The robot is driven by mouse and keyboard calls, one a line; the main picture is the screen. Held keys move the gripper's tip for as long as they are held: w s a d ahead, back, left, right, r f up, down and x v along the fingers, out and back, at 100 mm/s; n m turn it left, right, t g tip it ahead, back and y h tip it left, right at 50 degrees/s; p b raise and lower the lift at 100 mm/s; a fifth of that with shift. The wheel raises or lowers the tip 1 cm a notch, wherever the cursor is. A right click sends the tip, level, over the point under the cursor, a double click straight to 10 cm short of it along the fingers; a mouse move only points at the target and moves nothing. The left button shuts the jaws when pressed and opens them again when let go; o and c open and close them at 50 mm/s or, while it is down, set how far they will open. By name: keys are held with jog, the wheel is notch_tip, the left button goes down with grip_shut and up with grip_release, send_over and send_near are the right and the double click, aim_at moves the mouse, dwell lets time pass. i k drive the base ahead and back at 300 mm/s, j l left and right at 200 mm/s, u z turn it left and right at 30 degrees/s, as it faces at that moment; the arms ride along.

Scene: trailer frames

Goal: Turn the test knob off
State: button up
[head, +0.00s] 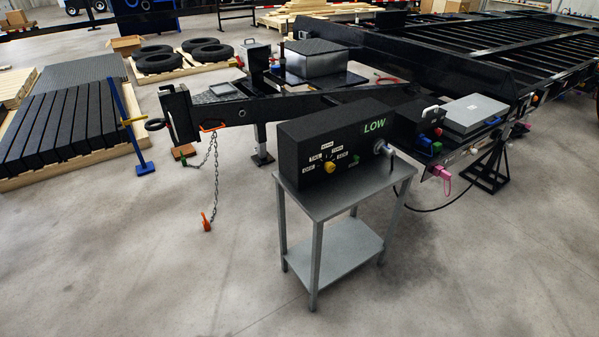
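The test knob (329,166) is a small yellow knob on the front of a black test box (300,142). Several white labels are arranged in an arc around it; they are too small to read surely, and I cannot tell which one the knob points at. A green sign on the box reads LOW (374,125). A grey plug with a cable (382,148) sits at the right of the box front. The box stands on a grey metal stand (318,202). My gripper is not in view.
A black trailer frame (420,45) stands behind the stand, its tongue reaching left. A chain with an orange hook (207,221) hangs to the floor. A black cable runs right of the stand. A blue post (127,118) stands left. The front floor is clear.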

aim_at(328, 167)
jog(key=i+j, duration=0.2)
jog(key=i, duration=0.2)
jog(key=i+j+z, duration=0.1)
jog(key=i, duration=0.3)
jog(key=i+j, duration=0.35)
